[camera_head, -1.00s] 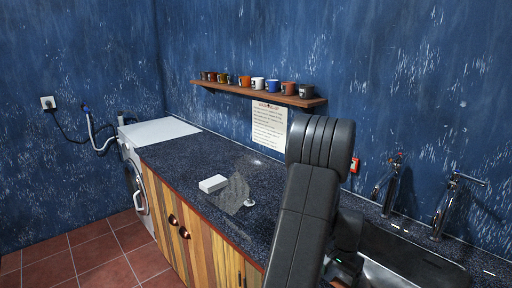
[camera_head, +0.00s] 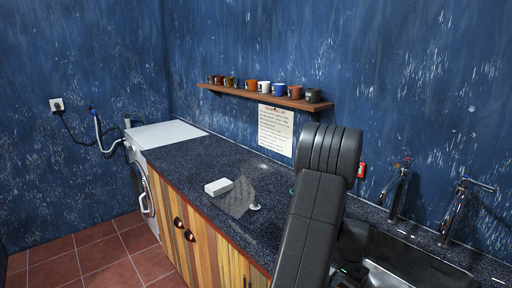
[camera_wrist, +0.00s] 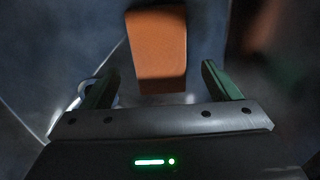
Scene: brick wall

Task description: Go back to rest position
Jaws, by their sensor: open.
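My arm (camera_head: 318,205) rises in front of the counter in the head view, and it hides part of the counter and the sink edge. My gripper (camera_wrist: 160,82) does not clearly show there. In the wrist view its two dark green fingers stand wide apart. An orange-brown block-like thing (camera_wrist: 157,45) shows beyond and between the fingers. I see no finger touching it. The wrist view is dark and blurred.
A dark speckled counter (camera_head: 195,155) bears a white box (camera_head: 218,187) and a see-through sheet-like thing (camera_head: 238,204). A sink (camera_head: 415,262) with two taps is at right. A shelf (camera_head: 245,93) holds several mugs. A washing machine (camera_head: 143,190) stands at left.

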